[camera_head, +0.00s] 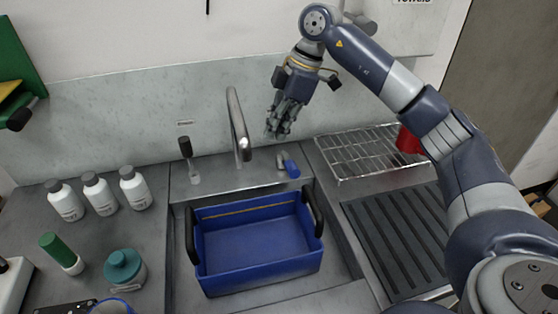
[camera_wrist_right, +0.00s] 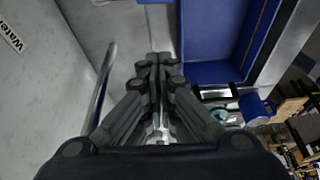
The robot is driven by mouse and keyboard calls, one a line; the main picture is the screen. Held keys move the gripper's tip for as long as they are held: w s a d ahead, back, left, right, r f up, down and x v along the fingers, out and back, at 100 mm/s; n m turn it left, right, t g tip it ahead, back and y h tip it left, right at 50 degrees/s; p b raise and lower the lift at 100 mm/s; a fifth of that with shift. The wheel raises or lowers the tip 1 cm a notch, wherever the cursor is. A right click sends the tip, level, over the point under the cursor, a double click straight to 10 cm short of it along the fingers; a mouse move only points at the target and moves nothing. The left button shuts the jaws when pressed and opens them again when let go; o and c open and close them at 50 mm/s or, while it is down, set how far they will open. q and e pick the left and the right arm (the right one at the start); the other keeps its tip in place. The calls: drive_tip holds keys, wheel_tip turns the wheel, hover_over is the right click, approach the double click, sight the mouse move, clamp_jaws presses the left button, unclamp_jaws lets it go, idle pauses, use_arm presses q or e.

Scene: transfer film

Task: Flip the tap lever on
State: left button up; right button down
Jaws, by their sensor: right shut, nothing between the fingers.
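The tap has a curved metal spout (camera_head: 238,125) behind the sink; the spout also shows in the right wrist view (camera_wrist_right: 103,85). The tap lever (camera_head: 290,166) is a small blue handle on the sink's back ledge, right of the spout. A blue bit at the top edge of the right wrist view looks like the lever, mostly cut off. My right gripper (camera_head: 279,128) points down, above the lever and a little left of it, right of the spout. Its fingers (camera_wrist_right: 155,60) are closed with nothing between them, apart from the lever. My left gripper is out of view.
A blue tub (camera_head: 250,268) with black handles sits in the sink. A wire rack (camera_head: 345,160) with a red cup (camera_head: 407,141) stands right. A dark-topped dispenser (camera_head: 189,160) is left of the spout. Several white bottles (camera_head: 100,193) stand on the left counter.

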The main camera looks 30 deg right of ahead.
sight(289, 162)
wheel_tip(289, 162, down, 10)
drive_tip(key=p, duration=0.3)
drive_tip(key=shift+d, duration=0.25)
drive_tip(key=shift+a+f, duration=0.1)
